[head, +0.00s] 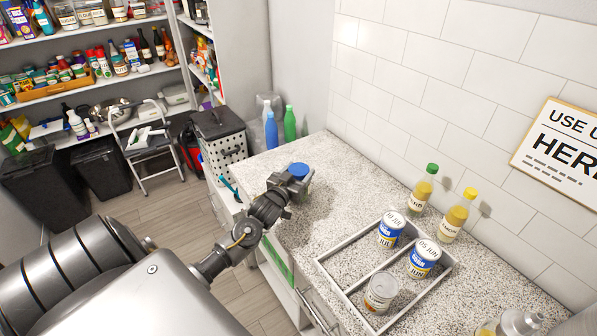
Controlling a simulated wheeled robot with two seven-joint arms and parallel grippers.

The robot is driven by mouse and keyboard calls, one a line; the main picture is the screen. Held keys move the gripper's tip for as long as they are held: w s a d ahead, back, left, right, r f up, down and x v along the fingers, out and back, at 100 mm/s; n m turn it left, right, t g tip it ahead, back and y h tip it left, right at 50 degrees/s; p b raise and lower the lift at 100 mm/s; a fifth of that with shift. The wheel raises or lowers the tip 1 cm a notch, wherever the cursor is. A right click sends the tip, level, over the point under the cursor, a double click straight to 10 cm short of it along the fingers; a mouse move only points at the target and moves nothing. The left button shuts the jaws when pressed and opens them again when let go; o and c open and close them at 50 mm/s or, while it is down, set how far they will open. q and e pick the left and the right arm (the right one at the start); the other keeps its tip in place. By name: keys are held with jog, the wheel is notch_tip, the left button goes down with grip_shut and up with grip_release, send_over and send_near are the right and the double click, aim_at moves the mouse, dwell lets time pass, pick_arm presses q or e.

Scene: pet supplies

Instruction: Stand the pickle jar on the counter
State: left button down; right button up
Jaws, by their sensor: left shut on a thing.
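The jar with a blue lid (299,169), which I take to be the pickle jar, is at the far left part of the speckled counter (330,185). My left gripper (293,187) is shut on it from the near left side. The gripper hides most of the jar's body and its base. The jar looks about upright, at or just above the counter top; I cannot tell whether its base touches. My right gripper is not in view.
Blue (271,131) and green (290,124) bottles stand beyond the counter's far end. Counter right of the jar is clear.

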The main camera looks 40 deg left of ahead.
pick_arm(q)
jog(key=shift+a+f, duration=0.1)
jog(key=shift+f, duration=0.2)
jog(key=shift+f, duration=0.1)
jog(key=shift+c, duration=2)
grip_release()
jog(key=s+d+b, duration=0.2)
jog(key=s+b, duration=0.1)
jog(key=s, duration=0.9)
jog(key=shift+d, duration=0.25)
